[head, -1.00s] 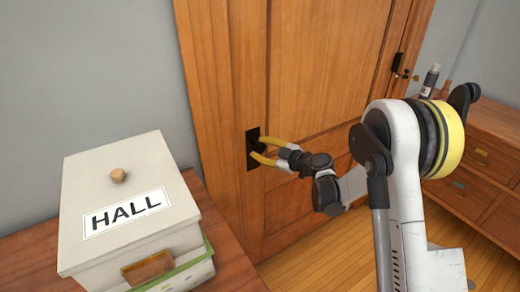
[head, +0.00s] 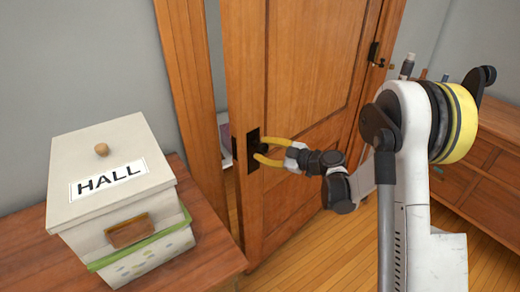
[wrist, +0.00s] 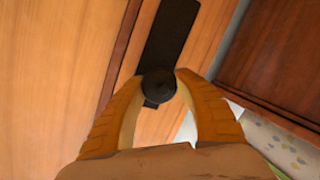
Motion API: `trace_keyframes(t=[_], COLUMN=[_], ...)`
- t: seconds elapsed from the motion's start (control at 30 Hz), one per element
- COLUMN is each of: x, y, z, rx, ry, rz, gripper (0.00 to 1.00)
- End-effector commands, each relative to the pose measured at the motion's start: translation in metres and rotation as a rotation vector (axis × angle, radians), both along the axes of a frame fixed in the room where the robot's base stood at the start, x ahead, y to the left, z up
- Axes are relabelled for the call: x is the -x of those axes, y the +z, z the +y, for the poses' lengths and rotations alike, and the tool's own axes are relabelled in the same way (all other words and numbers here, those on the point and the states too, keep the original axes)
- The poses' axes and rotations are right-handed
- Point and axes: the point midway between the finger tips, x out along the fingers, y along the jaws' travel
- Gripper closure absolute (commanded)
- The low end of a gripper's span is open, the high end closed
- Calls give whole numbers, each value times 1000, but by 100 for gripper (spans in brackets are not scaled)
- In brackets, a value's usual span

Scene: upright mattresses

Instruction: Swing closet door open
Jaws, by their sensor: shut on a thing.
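The wooden closet door (head: 300,75) stands ajar, with a gap between its left edge and the door frame (head: 184,85). A dark round knob (wrist: 158,85) sits on a black plate (head: 252,150) near that edge. My gripper (head: 262,150) has its yellow fingers closed around the knob from the right in the head view. In the wrist view my gripper (wrist: 162,88) has one finger on each side of the knob. The fingers partly hide the knob in the head view.
A box labelled HALL (head: 110,185) stands on a wooden table (head: 205,250) left of the door. A wooden drawer unit (head: 480,185) with bottles on top stands at the right. Wooden floor (head: 300,255) is clear below my arm. Items show through the door gap.

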Motion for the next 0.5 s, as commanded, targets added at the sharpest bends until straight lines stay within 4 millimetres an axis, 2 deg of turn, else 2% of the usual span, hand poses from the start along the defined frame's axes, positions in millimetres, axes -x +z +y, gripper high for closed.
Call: trace_keyframes(t=[0.07,0.1,0.13,0.17,0.5], x=[-1,-1,-1,-1,1], y=[0,0,0,0,0], z=[-2,-2,-2,-2,-3], rx=[2,2,2,2,1], ry=[-6,-6,-6,-5,-3], rz=[-1,-1,-1,-1,0], gripper=[100,51,41,38,38])
